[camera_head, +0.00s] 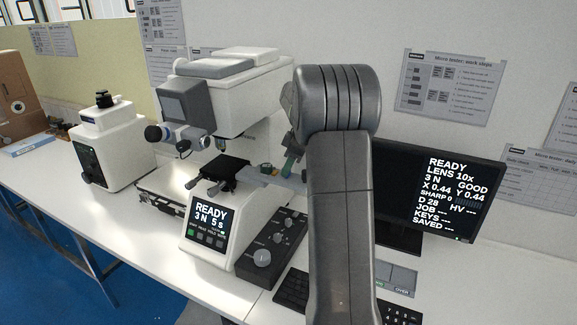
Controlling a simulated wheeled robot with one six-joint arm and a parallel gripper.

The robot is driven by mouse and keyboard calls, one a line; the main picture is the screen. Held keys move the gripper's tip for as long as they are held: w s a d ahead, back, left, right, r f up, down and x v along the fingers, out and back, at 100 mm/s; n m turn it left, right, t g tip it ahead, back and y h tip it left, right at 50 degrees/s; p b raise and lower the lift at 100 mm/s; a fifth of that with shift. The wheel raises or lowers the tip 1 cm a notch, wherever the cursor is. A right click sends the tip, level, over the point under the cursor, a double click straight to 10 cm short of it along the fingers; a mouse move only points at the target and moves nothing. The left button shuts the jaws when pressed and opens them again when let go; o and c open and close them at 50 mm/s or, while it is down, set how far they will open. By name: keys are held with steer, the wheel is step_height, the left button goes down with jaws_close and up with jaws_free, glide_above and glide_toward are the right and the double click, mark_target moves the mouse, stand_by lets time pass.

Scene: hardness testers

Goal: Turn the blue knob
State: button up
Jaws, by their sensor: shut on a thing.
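A white micro hardness tester (228,100) stands on the bench with a black stage (220,168) under its head. My arm crosses the middle of the view. The visible end of my gripper (252,172) is small and partly hidden behind my arm, at the right side of the stage. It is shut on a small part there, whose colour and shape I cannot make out. No clearly blue knob shows; one may be hidden by the gripper or the arm. The tester's front display (210,215) reads READY, 3 N, 5 s.
A dark control box (265,250) with a round knob stands right of the display. A monitor (445,190) and a keyboard (292,288) are close to my arm. Another white instrument (112,150) stands at left. The white bench (60,172) has bare room at front left.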

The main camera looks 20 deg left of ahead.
steer(key=m+t+b, duration=0.1)
steer(key=m, duration=0.1)
steer(key=m+t+b, duration=0.1)
steer(key=m, duration=0.1)
steer(key=shift+s+m+b, duration=0.2)
steer(key=shift+m+b, duration=0.1)
steer(key=shift+m, duration=0.1)
steer(key=m+t, duration=0.1)
steer(key=m, duration=0.2)
steer(key=m+t+h+b, duration=0.1)
steer(key=m, duration=0.2)
steer(key=shift+s+a+h, duration=0.15)
steer(key=shift+h, duration=0.15)
steer(key=m+h, duration=0.1)
steer(key=m, duration=0.2)
steer(key=m+t+b, duration=0.1)
steer(key=m, duration=0.1)
steer(key=shift+a+m+h, duration=0.15)
steer(key=shift+m+h, duration=0.25)
steer(key=m+h, duration=0.2)
steer(key=m, duration=0.4)
steer(key=shift+a, duration=0.15)
steer(key=shift+b, duration=0.3)
steer(key=o, duration=1)
